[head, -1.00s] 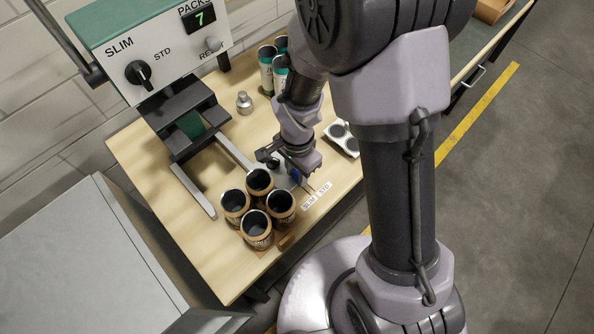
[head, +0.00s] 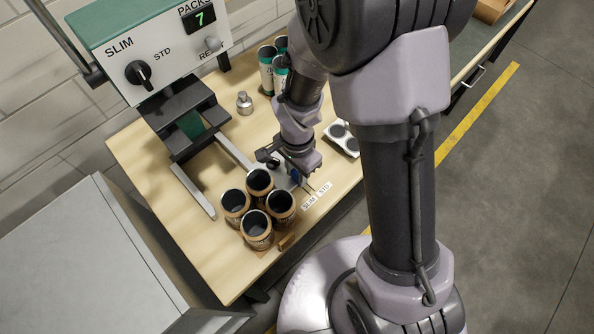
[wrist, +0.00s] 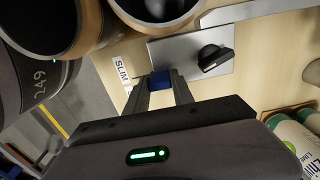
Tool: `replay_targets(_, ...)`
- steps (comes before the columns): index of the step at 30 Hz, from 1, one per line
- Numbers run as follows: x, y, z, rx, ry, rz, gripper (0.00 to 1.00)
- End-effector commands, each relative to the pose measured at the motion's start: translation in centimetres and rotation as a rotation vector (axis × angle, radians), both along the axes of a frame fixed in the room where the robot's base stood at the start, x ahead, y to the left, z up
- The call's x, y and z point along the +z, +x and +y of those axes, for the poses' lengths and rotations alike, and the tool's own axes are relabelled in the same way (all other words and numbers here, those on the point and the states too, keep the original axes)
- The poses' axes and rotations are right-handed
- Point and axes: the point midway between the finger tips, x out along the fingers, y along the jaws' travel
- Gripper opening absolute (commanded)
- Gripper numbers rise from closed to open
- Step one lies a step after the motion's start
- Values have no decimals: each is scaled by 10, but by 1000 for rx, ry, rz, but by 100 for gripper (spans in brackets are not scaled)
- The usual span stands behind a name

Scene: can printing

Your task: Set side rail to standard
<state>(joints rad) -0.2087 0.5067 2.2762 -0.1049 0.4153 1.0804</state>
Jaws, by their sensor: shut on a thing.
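The side rail shows as a grey metal plate (wrist: 185,48) with a blue tab (wrist: 159,80) and a black knob (wrist: 214,59). In the wrist view my gripper (wrist: 160,84) is shut on the blue tab. In the head view my gripper (head: 299,178) is low over the table beside the cans, and the blue tab (head: 294,174) partly shows there. A SLIM/STD label (head: 316,195) lies on the table just right of the gripper; in the wrist view only its SLIM part (wrist: 122,72) is readable. The plate is mostly hidden in the head view.
Several dark open cans (head: 257,225) stand close left of the gripper. The panel (head: 165,45) has a SLIM/STD selector (head: 139,74) tilted toward SLIM and reads 7 packs. Green-white cans (head: 267,72), a silver weight-like object (head: 244,103) and a two-hole tray (head: 342,137) stand farther back.

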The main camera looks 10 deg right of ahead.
Motion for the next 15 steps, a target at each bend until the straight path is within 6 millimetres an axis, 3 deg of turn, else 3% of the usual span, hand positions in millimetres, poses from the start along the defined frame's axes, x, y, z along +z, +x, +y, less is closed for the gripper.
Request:
replay_targets(9,0,1,0,0,1,-1,0)
replay_targets(15,0,11,-16,-2,0,-2,0)
